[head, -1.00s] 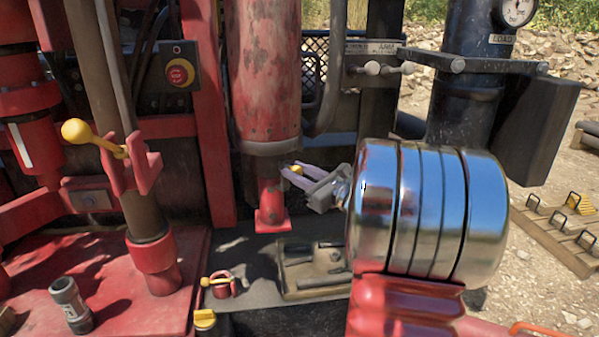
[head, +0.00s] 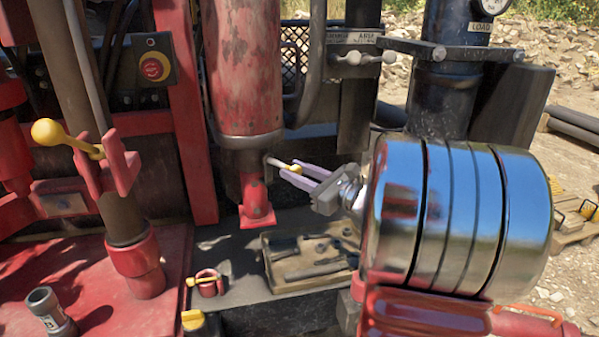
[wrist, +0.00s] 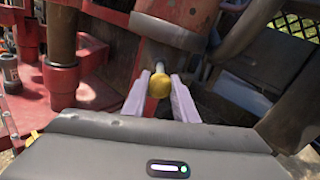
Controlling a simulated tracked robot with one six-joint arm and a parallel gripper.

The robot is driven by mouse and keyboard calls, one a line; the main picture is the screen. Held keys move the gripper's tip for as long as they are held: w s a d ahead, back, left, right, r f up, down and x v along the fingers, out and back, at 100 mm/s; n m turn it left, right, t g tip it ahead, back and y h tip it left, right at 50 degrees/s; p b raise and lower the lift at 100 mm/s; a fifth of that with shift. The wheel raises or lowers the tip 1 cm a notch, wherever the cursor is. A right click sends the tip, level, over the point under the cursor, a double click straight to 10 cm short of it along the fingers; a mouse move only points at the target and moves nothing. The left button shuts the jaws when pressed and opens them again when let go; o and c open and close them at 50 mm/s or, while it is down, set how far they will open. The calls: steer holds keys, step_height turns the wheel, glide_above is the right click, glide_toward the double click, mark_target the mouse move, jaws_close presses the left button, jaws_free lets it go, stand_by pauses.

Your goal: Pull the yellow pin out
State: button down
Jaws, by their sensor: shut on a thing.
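The yellow pin has a round yellow head (head: 295,169) and a grey shaft (head: 277,163) pointing left toward the lower end of the red cylinder (head: 248,80). My gripper (head: 290,177) is shut on the yellow head, its pale lilac fingers on either side. In the wrist view the yellow head (wrist: 159,88) sits between the two fingertips (wrist: 160,92), with a short length of shaft beyond it. I cannot tell whether the shaft's tip is still inside the part under the cylinder. A red foot (head: 257,207) hangs below the cylinder.
A yellow-knobbed lever (head: 47,132) stands in a red bracket at left. A small red shackle (head: 208,284) with a yellow pin and a tan tray of tools (head: 310,262) lie on the deck below. A dark post (head: 445,110) stands behind my arm.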

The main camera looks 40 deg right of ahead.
steer(key=shift+s+f, duration=0.1)
steer(key=c, duration=1.4)
jaws_free()
steer(key=shift+c, duration=0.2)
steer(key=shift+s, duration=0.1)
steer(key=s+d, duration=0.2)
steer(key=s, duration=1.1)
steer(key=shift+s+d, duration=0.15)
steer(key=shift+s, duration=0.1)
